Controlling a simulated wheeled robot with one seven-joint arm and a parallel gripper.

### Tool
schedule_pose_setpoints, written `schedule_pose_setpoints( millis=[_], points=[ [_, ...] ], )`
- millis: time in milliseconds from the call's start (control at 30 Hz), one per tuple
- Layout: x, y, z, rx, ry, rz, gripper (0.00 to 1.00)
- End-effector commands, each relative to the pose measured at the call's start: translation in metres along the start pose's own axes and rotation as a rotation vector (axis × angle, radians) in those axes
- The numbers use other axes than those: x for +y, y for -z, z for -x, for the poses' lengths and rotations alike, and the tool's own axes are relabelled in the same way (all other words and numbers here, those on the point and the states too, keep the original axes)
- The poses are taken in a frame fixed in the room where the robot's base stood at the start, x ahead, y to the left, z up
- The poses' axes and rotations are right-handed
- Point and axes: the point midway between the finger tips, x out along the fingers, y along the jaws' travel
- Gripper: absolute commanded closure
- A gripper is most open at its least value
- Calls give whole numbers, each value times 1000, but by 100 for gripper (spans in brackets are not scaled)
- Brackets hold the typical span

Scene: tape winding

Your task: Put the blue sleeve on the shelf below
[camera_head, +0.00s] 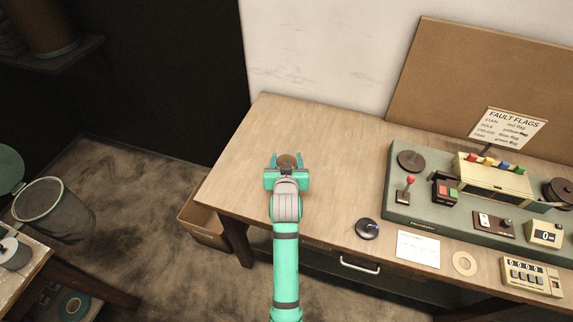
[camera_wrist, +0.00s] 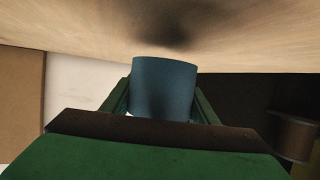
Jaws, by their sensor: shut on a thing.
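My gripper (camera_head: 287,161) is over the left part of the wooden bench (camera_head: 330,135). It is shut on the blue sleeve (camera_wrist: 165,88), a short dark-blue cylinder between the green fingers in the wrist view. In the head view only a brownish round end of the held thing shows between the fingers. Its far end faces the wood surface and casts a shadow there; I cannot tell whether it touches. A low shelf (camera_head: 50,305) shows under the small table at lower left, with a teal roll (camera_head: 74,305) on it. The space under the bench is dark and partly hidden.
A green console (camera_head: 430,210) with levers and buttons fills the bench's right side. A dark round knob-like piece (camera_head: 367,229), a paper card (camera_head: 418,248) and a tan ring (camera_head: 464,263) lie near the front edge. A bin (camera_head: 52,210) stands at left. The bench's left part is clear.

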Motion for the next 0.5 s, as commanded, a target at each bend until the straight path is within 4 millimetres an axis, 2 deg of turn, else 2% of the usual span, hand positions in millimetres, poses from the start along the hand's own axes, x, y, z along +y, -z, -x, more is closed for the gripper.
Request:
schedule_pose_setpoints(
  millis=[100,200,500],
  points=[
    [0,-18,-6,-4,0,0,67],
    [0,-26,-10,-2,0,0,67],
    [0,-28,-10,-1,0,0,67]
  ],
)
